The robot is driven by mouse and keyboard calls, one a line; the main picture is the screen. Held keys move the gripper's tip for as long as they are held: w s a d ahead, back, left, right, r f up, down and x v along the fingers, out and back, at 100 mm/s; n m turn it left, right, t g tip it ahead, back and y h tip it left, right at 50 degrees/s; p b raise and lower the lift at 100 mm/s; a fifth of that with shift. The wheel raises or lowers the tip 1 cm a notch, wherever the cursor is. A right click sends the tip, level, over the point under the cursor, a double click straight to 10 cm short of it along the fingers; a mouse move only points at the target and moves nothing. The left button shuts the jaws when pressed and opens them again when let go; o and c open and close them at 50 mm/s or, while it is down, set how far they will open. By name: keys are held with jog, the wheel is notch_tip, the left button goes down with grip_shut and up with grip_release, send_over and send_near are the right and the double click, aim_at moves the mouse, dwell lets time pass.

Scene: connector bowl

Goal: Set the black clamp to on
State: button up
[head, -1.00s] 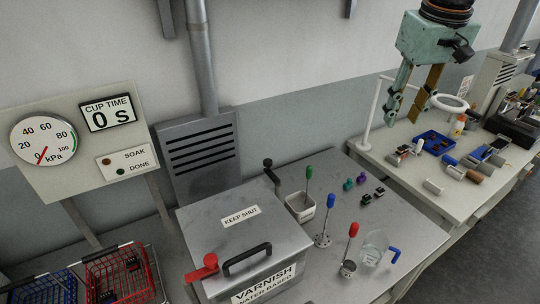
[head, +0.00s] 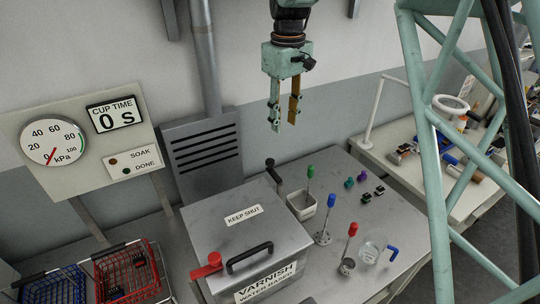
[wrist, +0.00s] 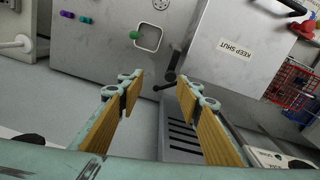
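The black clamp (head: 272,172) is a dark lever with a knob at its upper end, at the back right edge of the grey varnish box (head: 235,222). In the wrist view the black clamp (wrist: 171,74) shows beside the box lid, just beyond and between my fingertips. My gripper (head: 284,125) hangs pointing down, above and behind the clamp, apart from it. Its fingers are spread and empty, as the wrist view also shows (wrist: 157,82). A red clamp (head: 207,267) sits at the box's left front corner.
A white square pot (head: 301,209) with a green-topped stick stands right of the clamp. Blue (head: 325,220) and red (head: 350,242) topped sticks and a clear jug (head: 372,248) stand farther right. A louvred grey cabinet (head: 202,155) stands behind the box. Red and blue baskets are at left.

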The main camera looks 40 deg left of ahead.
send_over(270, 160)
jog(key=f, duration=0.2)
jog(key=shift+a+r+n, duration=0.1)
jog(key=shift+n, duration=0.3)
jog(key=shift+f, duration=6.9)
jog(key=shift+c, duration=0.5)
grip_shut()
